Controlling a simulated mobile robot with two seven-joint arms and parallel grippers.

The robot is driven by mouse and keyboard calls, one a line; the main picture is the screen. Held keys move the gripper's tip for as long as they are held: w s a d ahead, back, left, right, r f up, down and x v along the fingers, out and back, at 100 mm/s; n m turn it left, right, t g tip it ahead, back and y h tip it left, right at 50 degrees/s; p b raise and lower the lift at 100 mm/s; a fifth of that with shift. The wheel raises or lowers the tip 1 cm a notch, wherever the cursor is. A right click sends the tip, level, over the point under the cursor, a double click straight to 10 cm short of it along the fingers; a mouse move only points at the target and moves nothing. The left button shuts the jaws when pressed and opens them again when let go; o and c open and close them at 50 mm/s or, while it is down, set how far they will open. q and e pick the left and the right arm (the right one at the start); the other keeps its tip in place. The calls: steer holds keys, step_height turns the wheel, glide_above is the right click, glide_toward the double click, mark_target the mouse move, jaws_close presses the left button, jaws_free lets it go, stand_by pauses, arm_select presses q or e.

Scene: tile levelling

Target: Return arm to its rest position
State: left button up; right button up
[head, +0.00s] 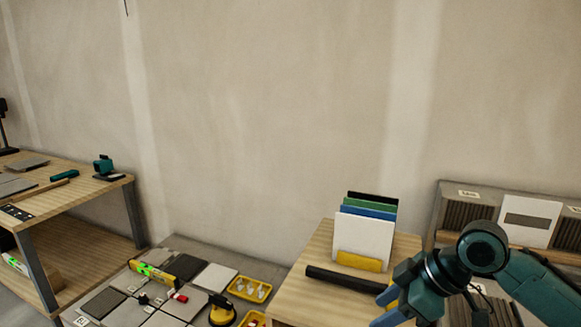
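My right arm (482,252) comes in from the lower right, bent at a round teal joint. My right gripper (386,306) is at the bottom edge, by the right side of the small wooden table. Its blue parts show partly and are cut off by the picture edge, so I cannot tell if it is open or shut. A bit of yellow shows beside it. My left gripper is not in view.
The small wooden table (318,280) holds a black bar (345,279) and upright panels (362,236). Grey tiles (214,277), a spirit level (152,273) and yellow trays (249,289) lie lower left. A workbench (75,196) stands left, a sample rack (467,215) right.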

steer(key=s+a+f+m+t+y+p, duration=0.1)
steer(key=s+a+f+m+t+p, duration=0.15)
steer(key=f, duration=0.45)
steer(key=s+a+f+m+t+p, duration=0.1)
steer(key=a+f+m+t, duration=0.1)
steer(key=a+f+m, duration=0.3)
arm_select(q)
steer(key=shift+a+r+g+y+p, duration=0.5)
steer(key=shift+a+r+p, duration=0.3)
steer(key=shift+p, duration=0.4)
arm_select(e)
steer(key=s+d+f+m+t+h, duration=0.1)
steer(key=s+d+f+h, duration=0.1)
steer(key=s, duration=0.4)
steer(key=s+d+f+m+t+h, duration=0.1)
steer(key=s+d+f+t+h, duration=0.1)
steer(key=s+d+f, duration=0.2)
steer(key=s+f, duration=0.1)
steer(key=s, duration=0.1)
steer(key=shift+s+m, duration=0.3)
steer(key=shift+m, duration=0.05)
